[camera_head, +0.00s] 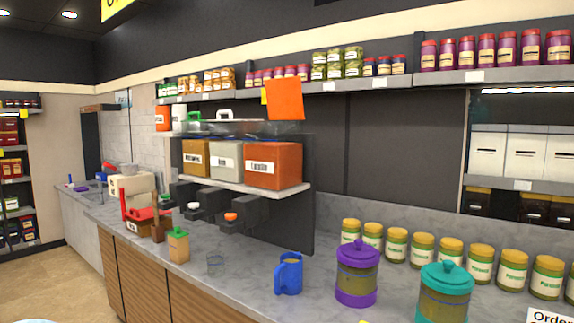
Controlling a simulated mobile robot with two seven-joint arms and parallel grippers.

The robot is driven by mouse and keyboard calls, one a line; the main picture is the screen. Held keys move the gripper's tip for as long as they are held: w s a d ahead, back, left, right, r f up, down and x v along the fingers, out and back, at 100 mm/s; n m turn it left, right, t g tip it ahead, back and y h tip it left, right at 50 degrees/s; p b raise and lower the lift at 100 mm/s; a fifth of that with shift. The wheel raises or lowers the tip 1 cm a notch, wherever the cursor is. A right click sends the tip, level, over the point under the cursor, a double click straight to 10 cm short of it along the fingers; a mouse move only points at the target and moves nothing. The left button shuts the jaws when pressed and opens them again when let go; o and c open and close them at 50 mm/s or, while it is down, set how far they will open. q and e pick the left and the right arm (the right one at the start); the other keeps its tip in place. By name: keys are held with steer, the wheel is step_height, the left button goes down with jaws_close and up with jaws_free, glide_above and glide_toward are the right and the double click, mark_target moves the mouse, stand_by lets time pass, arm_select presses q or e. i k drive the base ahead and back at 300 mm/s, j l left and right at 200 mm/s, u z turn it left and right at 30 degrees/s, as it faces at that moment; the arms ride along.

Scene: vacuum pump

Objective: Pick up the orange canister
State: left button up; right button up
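No orange canister stands out for certain. An orange-red labelled box (274,165) sits at the right end of the dispenser shelf, next to a grey box (226,160) and a brown box (195,159). On the counter, a purple-lidded canister (357,274) and a teal-lidded canister (443,294) stand upright at the front right. Neither of my grippers is in view.
The grey counter (240,287) runs along the wall. Floor shows at the lower left.

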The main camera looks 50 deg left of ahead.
mark_target(163, 115)
steer(key=u, duration=1.85)
